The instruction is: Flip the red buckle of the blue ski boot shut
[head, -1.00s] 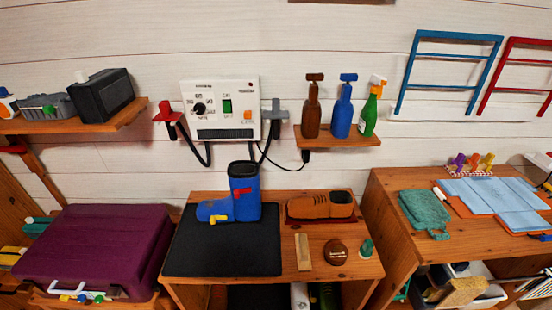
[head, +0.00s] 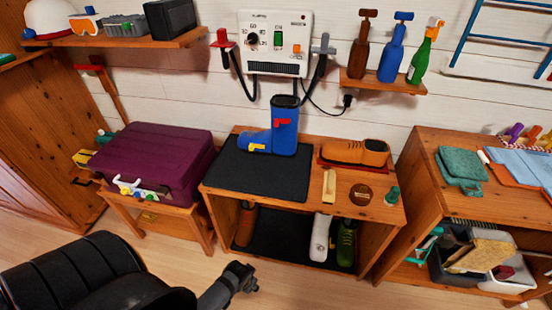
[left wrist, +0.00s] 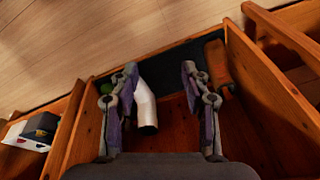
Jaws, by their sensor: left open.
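The blue ski boot (head: 285,138) stands upright on a black mat on the middle wooden bench, its toe pointing left. Its red buckle (head: 282,122) is on the upper shaft; it is too small to tell how far its lever stands out. A yellow buckle (head: 256,147) is lower, near the foot. My left gripper (head: 245,277) is low in front of the bench, well away from the boot. The left wrist view shows its two fingers (left wrist: 160,85) apart and empty, facing the bench's lower shelf. The boot is not in that view. My right gripper is not in view.
A purple case (head: 152,160) is left. A wall unit (head: 275,42) hangs above the boot.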

